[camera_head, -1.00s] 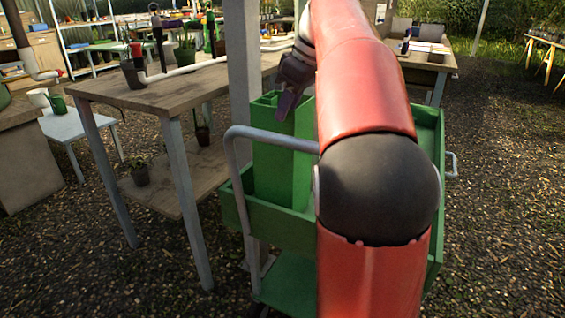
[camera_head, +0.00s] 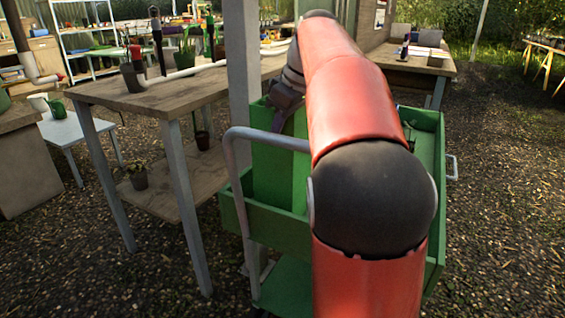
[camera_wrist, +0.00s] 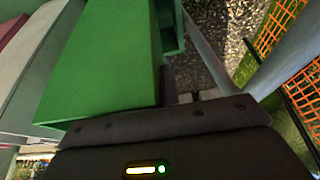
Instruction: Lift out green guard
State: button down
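Tall green square-sided pieces, taken to be the green guard (camera_head: 272,172), stand upright in the left end of a green cart. My gripper (camera_head: 280,118) is at their top, pointing down, partly behind my red arm. In the wrist view a large green face (camera_wrist: 105,60) fills the upper left, right against the dark gripper body. A second, darker green piece (camera_wrist: 168,25) stands just right of it. The fingertips do not show clearly, so I cannot tell whether they are around the guard or beside it.
The green cart (camera_head: 262,226) has raised walls and a grey handle (camera_head: 228,150) at its left. A grey post (camera_head: 241,70) stands close behind. A wooden table (camera_head: 165,92) with pots is to the left. Gravel ground (camera_head: 505,190) is open at right.

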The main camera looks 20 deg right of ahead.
jog(key=shift+r, duration=0.15)
notch_tip(320, 180, up, 8)
jog(key=p, duration=0.2)
jog(key=shift+p, duration=0.35)
jog(key=shift+w+r, duration=0.1)
jog(key=shift+r, duration=2.1)
